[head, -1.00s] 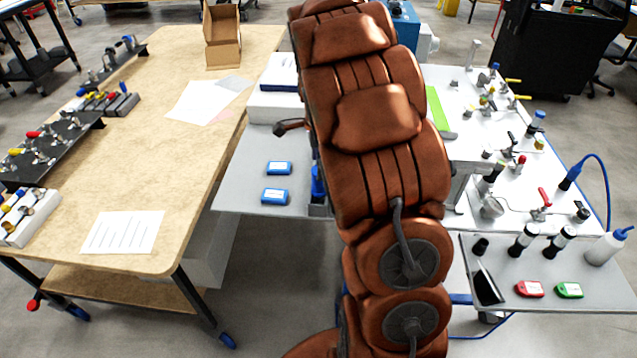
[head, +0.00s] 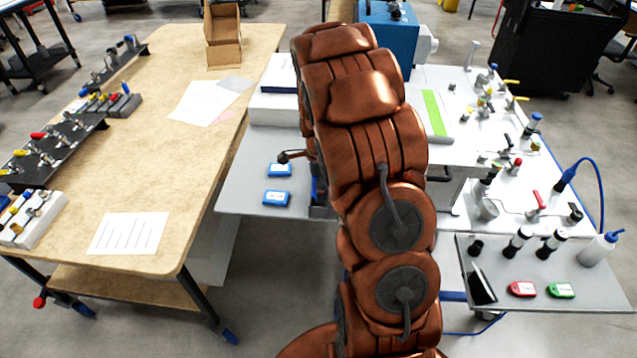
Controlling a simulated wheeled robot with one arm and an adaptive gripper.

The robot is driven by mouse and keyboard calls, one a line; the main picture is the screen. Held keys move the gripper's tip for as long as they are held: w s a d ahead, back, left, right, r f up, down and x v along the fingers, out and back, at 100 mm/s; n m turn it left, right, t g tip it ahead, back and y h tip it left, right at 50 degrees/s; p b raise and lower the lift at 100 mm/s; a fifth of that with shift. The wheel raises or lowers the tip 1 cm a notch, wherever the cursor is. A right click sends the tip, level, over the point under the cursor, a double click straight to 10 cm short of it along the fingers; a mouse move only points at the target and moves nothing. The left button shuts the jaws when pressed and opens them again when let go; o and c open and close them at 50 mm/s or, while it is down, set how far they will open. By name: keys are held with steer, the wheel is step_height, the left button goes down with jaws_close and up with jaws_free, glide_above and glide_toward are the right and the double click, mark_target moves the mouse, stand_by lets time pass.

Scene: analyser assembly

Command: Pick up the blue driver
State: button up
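I cannot pick out the blue driver with certainty. A dark holder (head: 319,211) stands at the right end of the grey shelf (head: 240,198), partly covered by my brown arm, so its contents are hidden. Small blue-handled pieces show among the tools in the rack (head: 125,104) on the wooden table, too small to identify. My arm rises through the middle of the head view and bends away over the workbench. My gripper is hidden behind the arm, and I cannot see whether it holds anything.
The wooden table (head: 190,140) at left carries tool racks, papers and an open cardboard box (head: 222,42). The white bench at right holds valves and fittings.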

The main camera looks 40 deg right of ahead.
steer(key=shift+f, duration=0.1)
steer(key=shift+c, duration=0.3)
jaws_close()
